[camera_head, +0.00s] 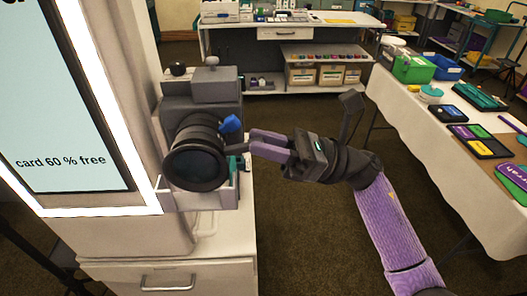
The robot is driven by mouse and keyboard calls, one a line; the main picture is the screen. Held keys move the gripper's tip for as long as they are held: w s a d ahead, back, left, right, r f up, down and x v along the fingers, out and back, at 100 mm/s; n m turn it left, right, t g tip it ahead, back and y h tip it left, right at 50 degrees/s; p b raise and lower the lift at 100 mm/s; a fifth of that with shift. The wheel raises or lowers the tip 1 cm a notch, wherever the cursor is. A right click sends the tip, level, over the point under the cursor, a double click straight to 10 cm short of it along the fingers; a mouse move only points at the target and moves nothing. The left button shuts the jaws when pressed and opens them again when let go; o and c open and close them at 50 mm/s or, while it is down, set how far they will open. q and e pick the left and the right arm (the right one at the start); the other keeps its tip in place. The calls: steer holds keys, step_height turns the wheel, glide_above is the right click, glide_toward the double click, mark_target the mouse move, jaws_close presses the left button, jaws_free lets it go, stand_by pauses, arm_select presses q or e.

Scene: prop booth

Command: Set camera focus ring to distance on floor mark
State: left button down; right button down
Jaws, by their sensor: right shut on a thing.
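A grey camera (215,110) with a large black lens (197,158) stands on a light cabinet, in a grey cradle. A blue tab (230,124) sticks out at the lens's upper right, beside my right gripper's fingertips. My right gripper (252,142) reaches in from the right with purple-grey fingers, shut at the right side of the lens, by the focus ring. Which part lies between the fingertips is hard to see. No distance scale or floor mark can be made out. My left gripper is not in view.
A lit screen panel (60,110) reading "card 60 % free" stands close on the left. A white-draped table (430,150) with green and blue bins (413,68) is at right. A workbench (285,35) stands at the back. Brown carpet lies open between.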

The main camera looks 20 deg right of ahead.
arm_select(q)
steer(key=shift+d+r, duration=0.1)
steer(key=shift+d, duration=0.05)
arm_select(e)
steer(key=c, duration=0.8)
jaws_free()
steer(key=shift+c, duration=0.2)
steer(key=shift+o, duration=1.1)
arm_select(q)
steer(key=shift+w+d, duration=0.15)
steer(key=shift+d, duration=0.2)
arm_select(e)
steer(key=shift+o, duration=0.3)
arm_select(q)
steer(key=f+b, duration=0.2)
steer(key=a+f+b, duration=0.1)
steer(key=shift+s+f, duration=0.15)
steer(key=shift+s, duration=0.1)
arm_select(e)
steer(key=v, duration=1)
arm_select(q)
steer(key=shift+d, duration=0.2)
